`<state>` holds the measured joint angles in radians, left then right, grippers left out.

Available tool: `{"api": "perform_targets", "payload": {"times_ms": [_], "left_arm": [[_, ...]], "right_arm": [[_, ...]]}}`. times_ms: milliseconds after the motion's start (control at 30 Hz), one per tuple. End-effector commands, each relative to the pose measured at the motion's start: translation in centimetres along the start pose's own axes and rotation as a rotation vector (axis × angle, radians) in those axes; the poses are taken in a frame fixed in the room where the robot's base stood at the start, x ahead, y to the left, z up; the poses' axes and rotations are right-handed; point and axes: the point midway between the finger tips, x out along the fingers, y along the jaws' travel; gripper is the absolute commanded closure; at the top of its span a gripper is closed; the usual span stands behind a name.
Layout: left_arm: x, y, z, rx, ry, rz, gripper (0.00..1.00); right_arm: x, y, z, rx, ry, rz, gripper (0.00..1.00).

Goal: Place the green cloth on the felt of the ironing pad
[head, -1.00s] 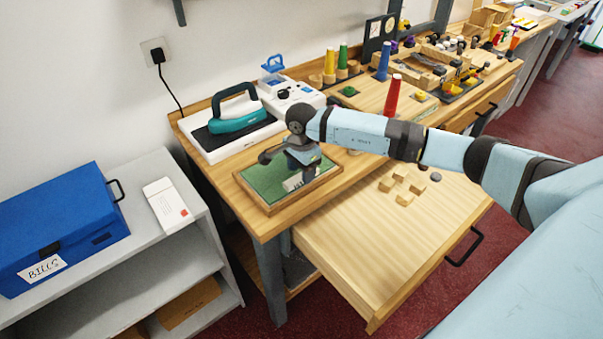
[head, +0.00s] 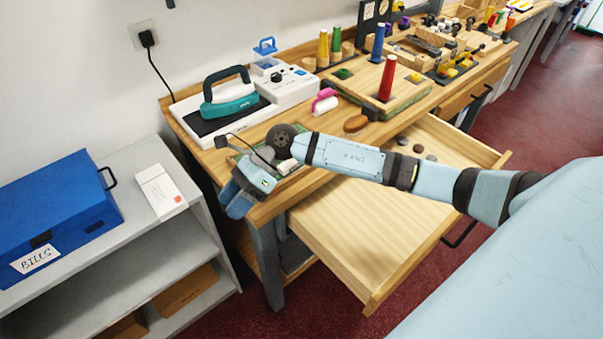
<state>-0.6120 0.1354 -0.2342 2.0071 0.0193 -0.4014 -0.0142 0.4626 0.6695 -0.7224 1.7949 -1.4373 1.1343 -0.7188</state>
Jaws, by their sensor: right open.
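A wood-framed green panel (head: 301,130) lies at the table's near left corner, mostly hidden by my right gripper and arm; I cannot tell whether its green is felt or cloth. A small green piece (head: 343,74) lies at the back left of a wooden board; I cannot tell if it is cloth. My right gripper (head: 236,198) is open, tilted down over the table's front left edge, beside the framed panel. I see nothing between its fingers. My left gripper is out of view.
A teal iron (head: 232,106) stands on a white-based station at the back left. The open drawer (head: 345,235) juts out in front. A blue box (head: 60,215) sits on the grey shelf.

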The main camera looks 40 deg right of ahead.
Motion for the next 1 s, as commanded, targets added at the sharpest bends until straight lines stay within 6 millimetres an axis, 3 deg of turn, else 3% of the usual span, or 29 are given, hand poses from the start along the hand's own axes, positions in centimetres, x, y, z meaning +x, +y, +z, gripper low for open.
{"api": "perform_targets", "payload": {"times_ms": [33, 100, 200, 267, 367, 500, 600, 667, 700, 800, 1000], "left_arm": [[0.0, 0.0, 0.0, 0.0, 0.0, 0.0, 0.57], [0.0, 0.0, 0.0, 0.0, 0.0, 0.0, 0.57], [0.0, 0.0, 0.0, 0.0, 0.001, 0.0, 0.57], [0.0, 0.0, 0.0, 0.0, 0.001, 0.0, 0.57], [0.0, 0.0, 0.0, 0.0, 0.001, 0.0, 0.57], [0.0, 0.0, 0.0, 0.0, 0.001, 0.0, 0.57], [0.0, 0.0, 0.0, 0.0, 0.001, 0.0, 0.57], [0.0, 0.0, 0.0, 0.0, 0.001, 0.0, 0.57], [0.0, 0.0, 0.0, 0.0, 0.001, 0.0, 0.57], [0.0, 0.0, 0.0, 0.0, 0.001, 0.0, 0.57], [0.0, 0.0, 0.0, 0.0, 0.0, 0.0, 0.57]], "right_arm": [[2.3, 1.8, 0.9, 0.135, -0.178, 0.049, 0.47], [3.8, 3.3, 2.3, 0.348, -0.417, 0.103, 0.47], [4.3, 4.1, 3.1, 0.696, -0.738, 0.173, 0.47], [4.1, 4.0, 2.5, 0.927, -0.917, 0.212, 0.47], [3.6, 3.3, -0.5, 1.338, -1.194, 0.266, 0.47], [3.9, 3.2, -8.4, 1.946, -1.529, 0.321, 0.47], [5.0, 4.8, -14.8, 2.342, -1.706, 0.342, 0.47], [5.8, 6.1, -17.9, 2.538, -1.782, 0.346, 0.47], [6.2, 7.0, -19.7, -2.499, 1.72, -0.328, 0.47], [7.2, 8.9, -22.6, -2.368, 1.57, -0.29, 0.47], [7.8, 10.0, -24.1, -2.295, 1.488, -0.271, 0.47]]}}
